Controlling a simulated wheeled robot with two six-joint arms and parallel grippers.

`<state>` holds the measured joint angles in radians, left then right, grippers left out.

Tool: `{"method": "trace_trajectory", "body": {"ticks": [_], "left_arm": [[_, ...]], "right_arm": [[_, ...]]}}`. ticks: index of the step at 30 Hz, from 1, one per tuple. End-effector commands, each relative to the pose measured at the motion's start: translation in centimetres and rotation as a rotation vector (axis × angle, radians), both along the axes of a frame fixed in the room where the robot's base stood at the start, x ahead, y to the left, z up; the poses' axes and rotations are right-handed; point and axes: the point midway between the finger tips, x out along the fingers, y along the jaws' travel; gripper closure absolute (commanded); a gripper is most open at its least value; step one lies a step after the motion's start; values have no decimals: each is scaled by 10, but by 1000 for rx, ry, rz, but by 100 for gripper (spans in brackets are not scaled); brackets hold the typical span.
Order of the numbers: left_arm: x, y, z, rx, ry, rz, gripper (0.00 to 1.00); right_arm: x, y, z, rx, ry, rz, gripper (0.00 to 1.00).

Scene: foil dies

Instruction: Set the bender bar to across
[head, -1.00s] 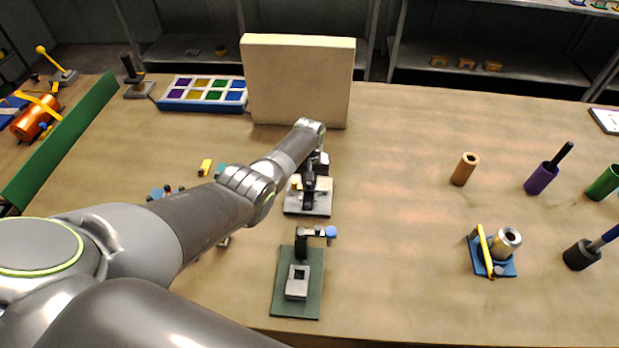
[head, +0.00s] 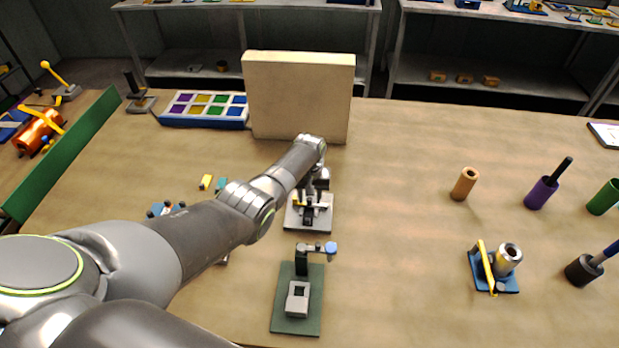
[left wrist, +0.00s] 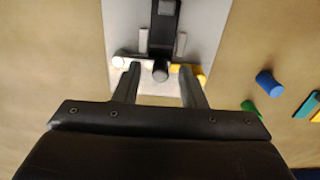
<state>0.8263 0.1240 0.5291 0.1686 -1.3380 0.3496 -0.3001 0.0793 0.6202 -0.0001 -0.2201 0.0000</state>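The bender appears to be the small device on a light grey plate (head: 294,222) in the middle of the table. In the left wrist view its plate (left wrist: 212,20) carries a dark bar (left wrist: 163,28) running up the picture, with a dark round end (left wrist: 160,72). A white-ended piece (left wrist: 119,63) lies left of that end and a yellow piece (left wrist: 201,75) right of it. My left gripper (left wrist: 159,86) is open, its fingers on either side of the round end; contact cannot be told. In the head view my left gripper (head: 311,188) partly hides the device. My right gripper is not in view.
A green-based device (head: 310,318) with a blue knob stands just in front. A tall cream block (head: 300,97) stands behind. Small coloured pieces, including a yellow one (head: 206,181), lie to the left. A blue-based fixture (head: 507,286) stands right; table between is clear.

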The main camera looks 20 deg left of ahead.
Motion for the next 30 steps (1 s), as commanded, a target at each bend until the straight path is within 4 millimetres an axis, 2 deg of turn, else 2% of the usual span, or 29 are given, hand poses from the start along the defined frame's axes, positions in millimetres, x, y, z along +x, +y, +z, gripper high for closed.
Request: {"method": "trace_trajectory", "body": {"ticks": [6,12,27,30], "left_arm": [[0,1,28,1,-2,0,63],[0,1,57,1,-3,0,63],[0,1,145,1,-4,0,63],[0,0,158,1,-3,1,63]], "right_arm": [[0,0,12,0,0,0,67],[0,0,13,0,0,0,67],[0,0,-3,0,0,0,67],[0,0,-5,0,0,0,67]]}}
